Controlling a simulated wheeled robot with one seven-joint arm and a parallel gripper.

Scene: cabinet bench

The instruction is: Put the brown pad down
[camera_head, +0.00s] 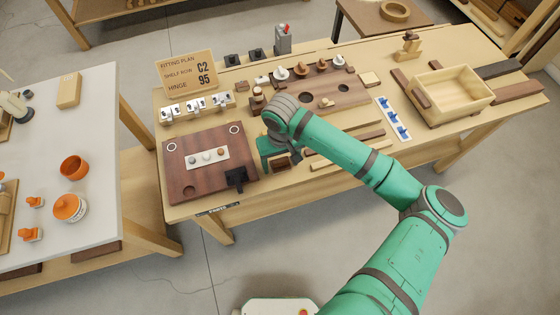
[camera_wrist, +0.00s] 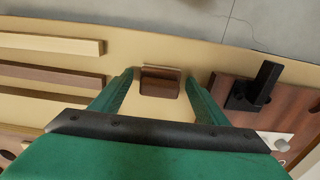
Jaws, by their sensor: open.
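The brown pad (camera_wrist: 160,82) is a small dark brown block with a lighter top face. In the wrist view it lies between the tips of my gripper (camera_wrist: 160,90), which is open, with a gap showing on each side. In the head view the pad (camera_head: 281,163) is just below my gripper (camera_head: 277,155), near the front edge of the bench, partly hidden by the gripper. It appears to rest on the pale bench top, though its underside is hidden.
A dark wood board (camera_head: 190,183) with a black bracket (camera_wrist: 252,90) lies beside the pad. Long wood strips (camera_wrist: 52,43) lie on its other side. Behind are a board with knobs (camera_head: 352,92), a sign (camera_head: 187,74) and an open wooden box (camera_head: 452,103).

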